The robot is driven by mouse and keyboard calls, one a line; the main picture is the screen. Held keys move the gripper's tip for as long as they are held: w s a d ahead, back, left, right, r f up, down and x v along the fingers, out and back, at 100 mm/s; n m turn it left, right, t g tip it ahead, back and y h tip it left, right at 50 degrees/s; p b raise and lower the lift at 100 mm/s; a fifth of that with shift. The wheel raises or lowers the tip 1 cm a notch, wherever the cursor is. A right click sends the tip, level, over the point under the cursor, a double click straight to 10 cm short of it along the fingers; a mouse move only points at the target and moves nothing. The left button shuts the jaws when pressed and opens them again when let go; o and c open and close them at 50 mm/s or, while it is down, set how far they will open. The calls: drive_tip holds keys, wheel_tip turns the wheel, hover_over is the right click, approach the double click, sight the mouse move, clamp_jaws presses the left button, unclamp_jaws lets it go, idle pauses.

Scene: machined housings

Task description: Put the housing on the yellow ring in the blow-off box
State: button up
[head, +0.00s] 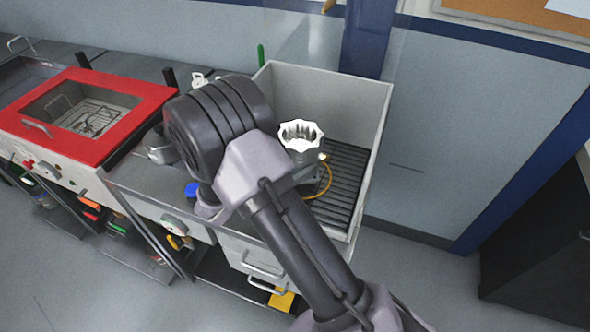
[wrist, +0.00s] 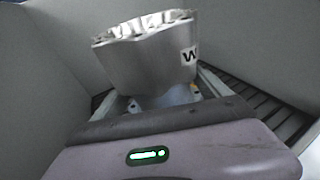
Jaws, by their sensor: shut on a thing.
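The housing (head: 300,136) is a silvery metal cup with a scalloped rim. It is upright, its open side facing up. My gripper (head: 305,172) is shut on it from below and behind, inside the blow-off box (head: 372,95). In the wrist view the housing (wrist: 145,62) fills the upper middle and carries a "W" label. The fingers (wrist: 165,97) show only partly below it. A thin yellow arc (head: 328,183) shows beside my gripper over the black slats; the rest of it is hidden, and I cannot tell if it is the whole ring. The housing appears above the slats.
The box has pale high walls at the back and right, and a black slatted floor (head: 345,190) with bare room at the right. A red-framed machine lid (head: 150,95) is at the left. A blue object (head: 191,189) is on the counter beside my arm.

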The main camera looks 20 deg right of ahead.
wheel_tip(320, 180, down, 2)
drive_tip(key=shift+f+b, duration=0.2)
drive_tip(key=shift+b, duration=0.15)
drive_tip(key=shift+r, duration=0.1)
